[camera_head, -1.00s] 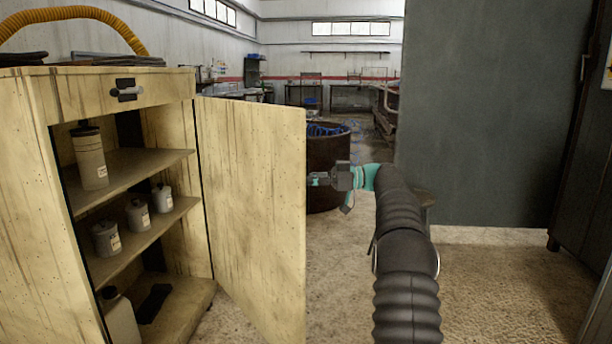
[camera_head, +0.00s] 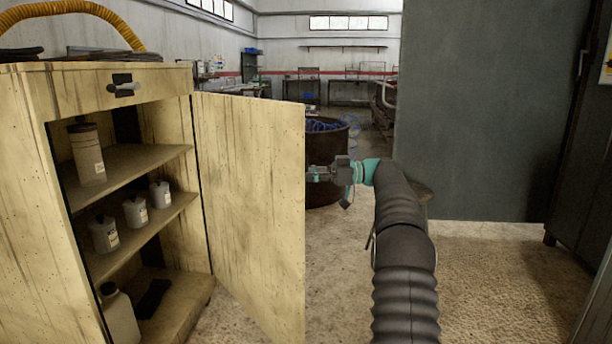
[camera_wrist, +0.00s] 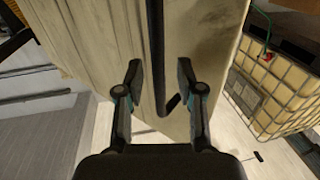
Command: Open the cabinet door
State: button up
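The pale, stained cabinet (camera_head: 45,200) stands at left in the head view with its door (camera_head: 250,200) swung wide open. The shelves inside show. My gripper (camera_head: 312,174) is at the door's free edge, on its outer side, with its tips partly hidden by the door. In the wrist view the door (camera_wrist: 195,45) fills the upper middle, and a long dark handle (camera_wrist: 156,60) runs down it. My gripper (camera_wrist: 158,80) is open there, its fingers apart on either side of the handle's line. I see no finger closed on the handle.
White containers (camera_head: 136,211) stand on the shelves. A drawer with a handle (camera_head: 124,88) is above the opening. A dark round bin (camera_head: 325,190) stands behind the door. A grey wall panel (camera_head: 490,120) is at right. A caged tank (camera_wrist: 275,85) shows in the wrist view.

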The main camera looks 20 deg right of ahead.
jog(key=v, duration=0.7)
jog(key=shift+d, duration=0.2)
